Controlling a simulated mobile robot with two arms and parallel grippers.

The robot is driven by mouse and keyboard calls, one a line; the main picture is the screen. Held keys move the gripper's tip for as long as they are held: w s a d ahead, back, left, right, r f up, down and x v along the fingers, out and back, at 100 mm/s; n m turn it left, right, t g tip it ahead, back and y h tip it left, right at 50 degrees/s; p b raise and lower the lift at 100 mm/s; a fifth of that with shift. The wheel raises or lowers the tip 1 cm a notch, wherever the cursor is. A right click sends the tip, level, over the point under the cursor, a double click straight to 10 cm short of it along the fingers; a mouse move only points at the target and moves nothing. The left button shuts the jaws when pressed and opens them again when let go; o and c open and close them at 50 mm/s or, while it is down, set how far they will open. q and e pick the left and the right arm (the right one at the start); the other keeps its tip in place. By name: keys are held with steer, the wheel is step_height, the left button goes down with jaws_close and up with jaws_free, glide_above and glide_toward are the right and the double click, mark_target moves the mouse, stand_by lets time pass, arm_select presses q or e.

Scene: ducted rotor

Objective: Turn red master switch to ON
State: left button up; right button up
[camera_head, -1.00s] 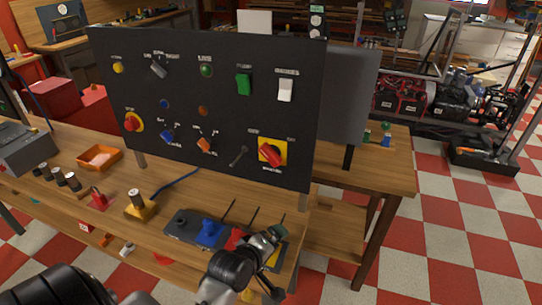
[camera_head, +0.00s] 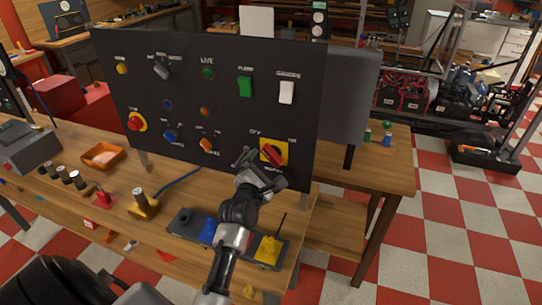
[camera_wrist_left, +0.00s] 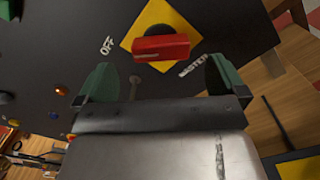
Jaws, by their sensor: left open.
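The red master switch (camera_head: 274,153) is a bar-shaped handle on a yellow plate, at the lower right of the black panel (camera_head: 215,120). OFF is printed at its upper left and ON at its upper right. My left gripper (camera_head: 262,170) is open just below and in front of the switch and hides part of the plate's lower side. In the left wrist view the red handle (camera_wrist_left: 161,47) lies nearly level, ahead of the gap between the green fingertips (camera_wrist_left: 162,76). The fingers appear apart from it. My right gripper is out of view.
A green rocker (camera_head: 245,87) and a white rocker (camera_head: 286,92) sit above the switch. An orange knob (camera_head: 206,144) is to its left. Below the panel, the wooden bench (camera_head: 120,180) holds a control box with a yellow joystick (camera_head: 267,248).

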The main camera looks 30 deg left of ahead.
mark_target(271, 158)
arm_select(q)
steer(key=x, duration=0.5)
steer(key=shift+w+p, duration=0.1)
steer(key=shift+p, duration=0.2)
steer(key=c, duration=0.8)
steer(key=shift+c, duration=0.2)
